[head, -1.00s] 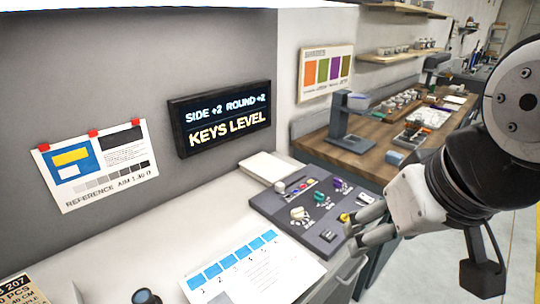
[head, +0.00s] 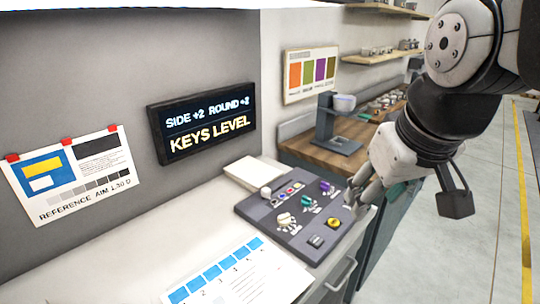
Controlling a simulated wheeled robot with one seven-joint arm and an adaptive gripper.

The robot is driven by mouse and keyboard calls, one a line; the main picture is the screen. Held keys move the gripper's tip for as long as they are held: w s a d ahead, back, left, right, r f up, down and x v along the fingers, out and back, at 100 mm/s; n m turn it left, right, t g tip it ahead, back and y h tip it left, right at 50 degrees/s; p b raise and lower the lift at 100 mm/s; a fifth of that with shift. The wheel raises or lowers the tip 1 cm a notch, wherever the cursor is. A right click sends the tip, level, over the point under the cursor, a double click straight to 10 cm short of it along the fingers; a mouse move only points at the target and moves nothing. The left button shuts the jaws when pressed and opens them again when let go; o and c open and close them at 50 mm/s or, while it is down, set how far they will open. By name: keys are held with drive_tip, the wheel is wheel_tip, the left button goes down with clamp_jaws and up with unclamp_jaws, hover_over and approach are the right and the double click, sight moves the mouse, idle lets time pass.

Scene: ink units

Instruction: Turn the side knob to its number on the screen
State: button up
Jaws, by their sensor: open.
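The dark screen (head: 202,122) on the grey wall reads "SIDE +2 ROUND +2" and below it "KEYS LEVEL"; the small digits are slightly blurred. The grey control panel (head: 258,215) lies on the white counter. It carries a white pointer knob (head: 285,220), a teal knob (head: 308,203), a purple knob (head: 327,188) and a yellow round knob (head: 333,223). I cannot tell which is the side knob; the panel's right side is turned away. My gripper (head: 356,196) is open beside the panel's far right edge, with its fingers pointing down and left. No contact is visible.
A printed sheet with blue squares (head: 238,274) lies in front of the panel, and a white pad (head: 255,172) lies behind it. A drawer handle (head: 343,272) juts from the counter front. A wooden bench (head: 335,158) stands behind. The floor at right is clear.

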drive_tip(key=w+f+n+g+b, duration=0.1)
drive_tip(key=w+f+n, duration=0.1)
drive_tip(key=w, duration=0.7)
drive_tip(key=w+f+n, duration=0.2)
drive_tip(key=w, duration=0.6)
drive_tip(key=n+y+b, duration=0.2)
drive_tip(key=n+y, duration=0.1)
approach(307, 198)
drive_tip(key=shift+g, duration=0.3)
drive_tip(key=x, duration=0.3)
drive_tip(key=p+x, duration=0.1)
drive_tip(key=x, duration=0.5)
drive_tip(key=shift+w, duration=0.45)
drive_tip(key=shift+r, duration=0.1)
drive_tip(key=c, duration=1.1)
